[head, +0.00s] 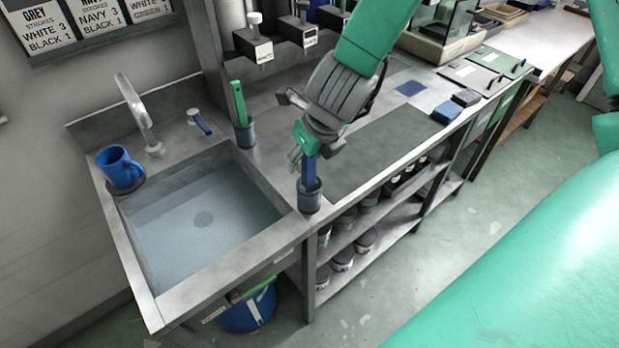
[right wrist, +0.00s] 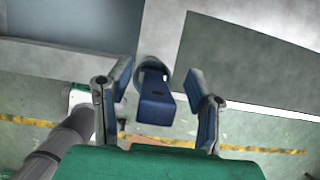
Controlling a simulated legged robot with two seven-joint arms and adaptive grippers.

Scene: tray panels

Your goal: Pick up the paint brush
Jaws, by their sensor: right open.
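A paint brush with a blue handle (head: 309,171) stands upright in a small grey-blue cup (head: 310,197) at the front corner beside the sink. My right gripper (head: 302,158) is above the cup at the handle. In the right wrist view the blue handle (right wrist: 155,104) stands between the two open fingers (right wrist: 160,76), with a gap on each side. The bristles are hidden in the cup. A second brush with a green handle (head: 239,103) stands in another cup (head: 244,134) farther back. My left gripper is not in view.
The sink (head: 165,292) lies left of the cup, with a blue mug (head: 119,167) on its left rim and a tap (head: 138,112) behind. A dark mat (head: 385,150) covers the counter to the right. Shelves with several cans (head: 343,260) are below.

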